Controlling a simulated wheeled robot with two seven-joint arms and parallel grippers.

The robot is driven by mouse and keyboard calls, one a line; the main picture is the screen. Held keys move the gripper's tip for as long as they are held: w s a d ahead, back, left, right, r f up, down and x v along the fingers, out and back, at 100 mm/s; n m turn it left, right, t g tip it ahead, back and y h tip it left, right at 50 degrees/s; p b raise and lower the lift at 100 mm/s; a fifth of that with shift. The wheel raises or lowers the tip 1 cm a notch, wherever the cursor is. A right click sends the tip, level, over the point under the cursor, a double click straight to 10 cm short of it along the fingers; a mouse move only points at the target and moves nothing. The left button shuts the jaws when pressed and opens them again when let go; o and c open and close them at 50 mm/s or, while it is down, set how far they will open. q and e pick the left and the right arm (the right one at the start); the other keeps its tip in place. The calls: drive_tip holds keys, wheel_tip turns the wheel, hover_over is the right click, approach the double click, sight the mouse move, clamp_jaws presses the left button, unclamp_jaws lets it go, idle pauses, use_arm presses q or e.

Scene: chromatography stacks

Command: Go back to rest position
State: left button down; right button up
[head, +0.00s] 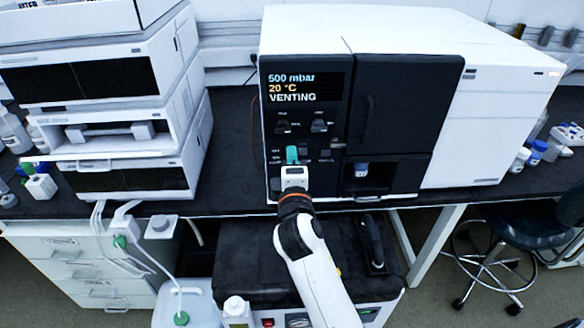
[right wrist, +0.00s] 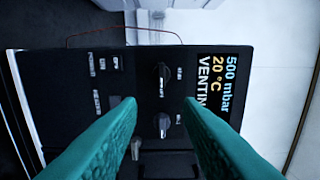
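My right gripper (head: 292,155) is in front of the black control panel of the white instrument (head: 490,110), at the panel's lower left. In the right wrist view its two teal fingers (right wrist: 158,106) are spread apart with nothing held between them. Panel knobs (right wrist: 164,76) show beyond and between the fingertips, and I cannot tell how close the tips are to them. The display (head: 305,87) reads 500 mbar, 20 °C, VENTING. My left gripper is not in view.
A stack of white and black chromatography modules (head: 110,100) stands on the left of the dark bench. Below the bench are a black-topped unit (head: 260,262), a white jug (head: 188,305) and a stool (head: 525,225).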

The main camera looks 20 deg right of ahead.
drive_tip(key=shift+s+a, duration=0.1)
drive_tip(key=shift+s, duration=0.35)
drive_tip(key=s+d+f+m+g+y, duration=0.2)
drive_tip(key=s+d+f+m+g, duration=0.2)
drive_tip(key=s+f+m+g, duration=0.7)
drive_tip(key=s+a+f+m+g+y, duration=0.15)
drive_tip(key=s+f, duration=0.35)
drive_tip(key=s, duration=0.5)
drive_tip(key=s+f+g+y, duration=0.2)
drive_tip(key=s+f, duration=0.3)
drive_tip(key=s, duration=0.5)
wheel_tip(320, 180, down, 27)
drive_tip(key=s, duration=0.1)
drive_tip(key=s+d+f+g, duration=0.2)
drive_tip(key=s+d+f, duration=0.1)
drive_tip(key=s+f, duration=1.2)
drive_tip(key=shift+s, duration=0.65)
